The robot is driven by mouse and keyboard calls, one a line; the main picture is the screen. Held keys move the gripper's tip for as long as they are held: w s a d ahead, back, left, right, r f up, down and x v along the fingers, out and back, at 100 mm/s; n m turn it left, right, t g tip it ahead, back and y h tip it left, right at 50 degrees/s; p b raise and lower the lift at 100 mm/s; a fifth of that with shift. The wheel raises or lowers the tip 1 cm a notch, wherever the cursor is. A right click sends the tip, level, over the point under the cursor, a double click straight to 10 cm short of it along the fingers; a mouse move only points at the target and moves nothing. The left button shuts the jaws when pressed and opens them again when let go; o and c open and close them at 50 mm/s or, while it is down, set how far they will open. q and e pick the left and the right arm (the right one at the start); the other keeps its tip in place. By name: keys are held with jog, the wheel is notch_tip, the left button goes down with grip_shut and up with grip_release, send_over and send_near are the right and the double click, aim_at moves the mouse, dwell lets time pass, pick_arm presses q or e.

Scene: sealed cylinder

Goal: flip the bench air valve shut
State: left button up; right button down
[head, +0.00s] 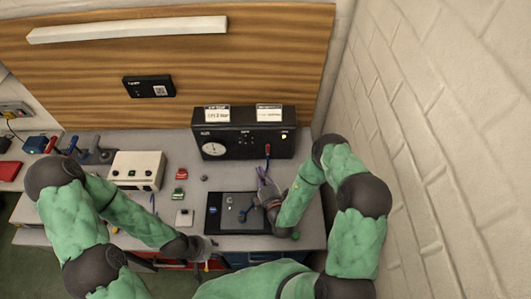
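The black air panel (222,145) stands at the back of the bench, with a round white gauge (214,149) at its lower left. A small red lever (267,147), which looks like the air valve, sticks out at its lower right. My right gripper (263,175) is just in front of and below the lever, with its fingers pointing toward the panel. A gap shows between the fingers and the lever. The finger opening is too small to judge. My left gripper (209,249) is low at the bench's front edge, away from the panel; its fingers are not clear.
A black mat (217,222) with small parts lies left of my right gripper. A cream box (138,170), red items (180,174) and a small white plate (185,217) sit further left. A brick wall (440,150) closes the right side.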

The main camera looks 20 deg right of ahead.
aim_at(268, 149)
pick_arm(q)
jog(key=shift+o, duration=1.2)
pick_arm(e)
jog(key=w, duration=0.3)
jog(key=w+b, duration=0.1)
jog(key=w, duration=0.6)
jog(key=shift+d+f, duration=0.25)
jog(key=shift+d, duration=0.1)
jog(key=d+b, duration=0.1)
jog(key=b, duration=0.1)
jog(key=shift+s+b, duration=0.25)
jog(key=shift+b, duration=0.05)
jog(key=shift+s+d+r+p, duration=0.1)
jog(key=shift+d+r+p, duration=0.1)
jog(key=shift+d, duration=0.15)
jog(key=shift+s+d+r+p, duration=0.1)
jog(key=shift+d+p, duration=0.05)
jog(key=shift+d, duration=0.15)
jog(key=shift+s+d, duration=0.1)
jog(key=shift+d, duration=0.2)
pick_arm(q)
notch_tip(268, 149, down, 3)
jog(key=shift+d+r, duration=0.1)
pick_arm(e)
jog(key=shift+a+f, duration=0.1)
